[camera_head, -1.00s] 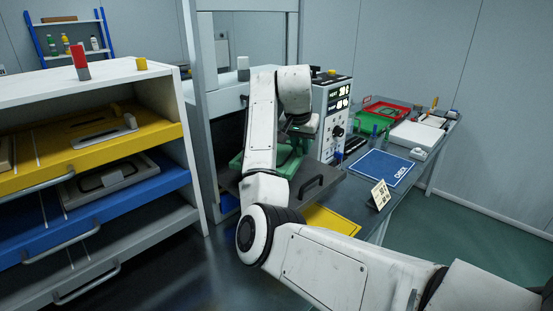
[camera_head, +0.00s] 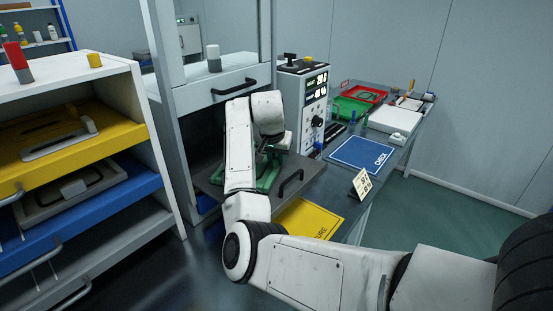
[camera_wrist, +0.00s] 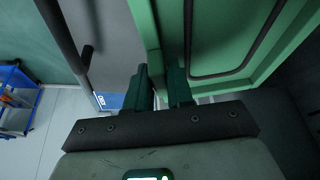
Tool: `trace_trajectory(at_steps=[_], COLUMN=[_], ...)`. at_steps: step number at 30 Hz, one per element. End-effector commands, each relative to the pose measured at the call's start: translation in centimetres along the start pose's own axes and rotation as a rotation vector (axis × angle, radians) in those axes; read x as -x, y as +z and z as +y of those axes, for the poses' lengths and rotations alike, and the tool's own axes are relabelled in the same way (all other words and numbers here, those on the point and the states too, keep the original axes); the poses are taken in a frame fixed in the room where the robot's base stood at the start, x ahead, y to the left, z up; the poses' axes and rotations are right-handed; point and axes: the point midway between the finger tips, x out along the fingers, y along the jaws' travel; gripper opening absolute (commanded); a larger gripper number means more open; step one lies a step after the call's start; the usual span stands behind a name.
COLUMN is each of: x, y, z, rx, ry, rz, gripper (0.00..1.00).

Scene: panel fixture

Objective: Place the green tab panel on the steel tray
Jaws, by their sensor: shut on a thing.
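The green tab panel (camera_head: 268,181) is over the steel tray (camera_head: 314,170) in the head view, partly hidden behind my arm. The panel (camera_wrist: 230,35) fills the upper right of the wrist view, with a dark seal line on its face. My gripper (camera_wrist: 163,75) is shut on the panel's edge; the fingers hide most of the tab. In the head view my gripper (camera_head: 270,148) points down at the panel. The tray (camera_wrist: 105,40) also shows left of the panel in the wrist view. I cannot tell whether the panel touches the tray.
The press frame (camera_head: 190,97) stands behind the tray, with a control box (camera_head: 303,95) on its right. A drawer rack (camera_head: 140,110) stands at the left.

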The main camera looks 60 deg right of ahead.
Motion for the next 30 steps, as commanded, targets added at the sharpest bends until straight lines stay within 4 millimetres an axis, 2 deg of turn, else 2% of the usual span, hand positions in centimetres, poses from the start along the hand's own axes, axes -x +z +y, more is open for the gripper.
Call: trace_trajectory(at_steps=[7,8,15,25,30], x=[-0.7,-0.8,-0.7,-0.3,1.8], y=[0.3,0.3,0.3,0.3,0.2], z=[0.0,0.0,0.0,0.0,0.0], rx=[0.000,0.000,0.000,0.000,-0.001], ry=[-0.002,0.000,0.000,-0.001,-0.002], rz=[0.002,0.000,0.000,0.002,0.004], gripper=[0.00,0.23,0.46,0.47,0.47])
